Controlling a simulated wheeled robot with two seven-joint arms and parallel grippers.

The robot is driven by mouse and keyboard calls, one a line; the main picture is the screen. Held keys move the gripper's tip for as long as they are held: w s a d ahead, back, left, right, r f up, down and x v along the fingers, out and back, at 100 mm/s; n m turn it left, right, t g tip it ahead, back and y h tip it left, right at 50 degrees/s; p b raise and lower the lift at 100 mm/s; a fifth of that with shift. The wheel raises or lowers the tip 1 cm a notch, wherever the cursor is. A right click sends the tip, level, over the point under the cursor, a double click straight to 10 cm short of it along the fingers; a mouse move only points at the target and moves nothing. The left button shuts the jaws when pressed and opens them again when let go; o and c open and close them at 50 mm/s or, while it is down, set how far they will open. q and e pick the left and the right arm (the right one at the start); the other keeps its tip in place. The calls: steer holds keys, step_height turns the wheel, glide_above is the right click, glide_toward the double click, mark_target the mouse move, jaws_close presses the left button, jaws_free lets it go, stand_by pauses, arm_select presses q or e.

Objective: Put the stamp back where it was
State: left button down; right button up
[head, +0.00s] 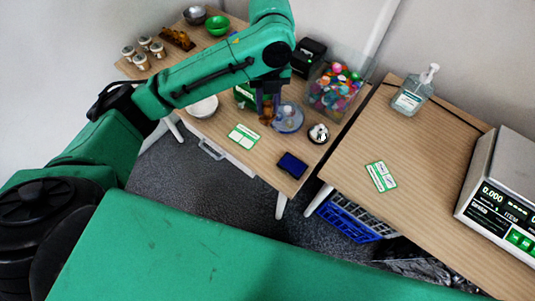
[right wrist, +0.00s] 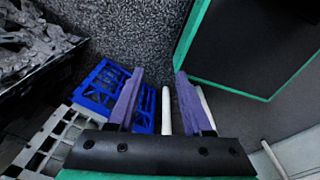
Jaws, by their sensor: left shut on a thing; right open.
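My left gripper (head: 266,104) comes down over the left table and is shut on a small brown object, which looks like the wooden stamp (head: 267,116). The stamp is beside a pale blue round dish (head: 292,122); I cannot tell whether it touches the table. A dark blue ink pad (head: 292,165) lies near the table's front edge. A green and white card (head: 243,136) lies left of the pad. My right gripper (right wrist: 158,82) is open and empty, with its purple fingers apart above the floor.
A white bowl (head: 203,107) is at the left. The right table holds a sanitizer bottle (head: 411,96) and a scale (head: 508,190). A blue crate (right wrist: 103,86) is below.

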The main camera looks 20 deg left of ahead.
arm_select(q)
step_height(320, 180, down, 20)
steer(key=shift+f, duration=0.1)
steer(key=c, duration=0.6)
jaws_free()
step_height(320, 180, up, 12)
steer(key=shift+d+r, duration=0.15)
steer(key=shift+r, duration=0.05)
